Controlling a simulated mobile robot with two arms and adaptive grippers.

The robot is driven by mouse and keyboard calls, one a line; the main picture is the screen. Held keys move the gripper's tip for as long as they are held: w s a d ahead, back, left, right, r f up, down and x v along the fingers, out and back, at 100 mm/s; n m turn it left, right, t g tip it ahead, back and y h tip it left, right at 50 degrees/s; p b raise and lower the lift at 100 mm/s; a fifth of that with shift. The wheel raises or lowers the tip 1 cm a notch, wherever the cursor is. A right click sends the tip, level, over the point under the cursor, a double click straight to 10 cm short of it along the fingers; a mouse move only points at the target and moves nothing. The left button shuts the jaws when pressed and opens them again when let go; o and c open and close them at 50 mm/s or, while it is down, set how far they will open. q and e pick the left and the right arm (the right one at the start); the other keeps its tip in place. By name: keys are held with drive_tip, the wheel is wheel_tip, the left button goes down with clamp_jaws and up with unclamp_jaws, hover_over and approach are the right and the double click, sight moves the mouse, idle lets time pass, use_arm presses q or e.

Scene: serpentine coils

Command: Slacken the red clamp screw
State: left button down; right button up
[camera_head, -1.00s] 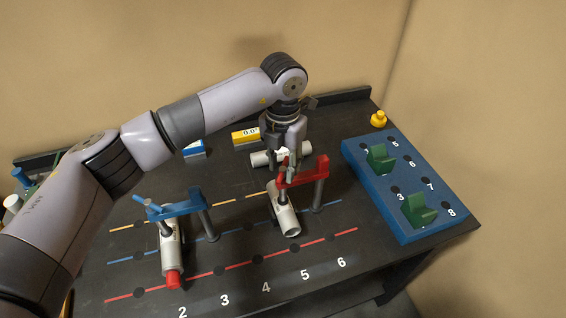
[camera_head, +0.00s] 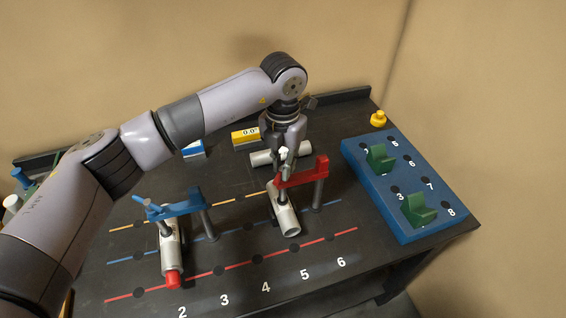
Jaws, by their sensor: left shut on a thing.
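The red clamp (camera_head: 305,172) stands on the dark table, its arm reaching left over a light grey pipe piece (camera_head: 285,214) and its post at the right. The clamp screw runs down through the left end of the arm onto the pipe. My left gripper (camera_head: 286,153) points down from above and is shut on the top of this screw. The fingers hide most of the screw's grip. My right gripper is not in the view.
A blue clamp (camera_head: 180,209) holds another pipe with a red end (camera_head: 173,280) at the left. Another pipe (camera_head: 262,158) lies behind my gripper. A blue block with green holders (camera_head: 381,212) stands at the right, and a yellow knob (camera_head: 378,119) behind it.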

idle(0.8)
use_arm(q)
drive_tip(key=c, duration=1.5)
unclamp_jaws()
drive_tip(key=shift+o, duration=0.2)
wheel_tip(320, 180, up, 12)
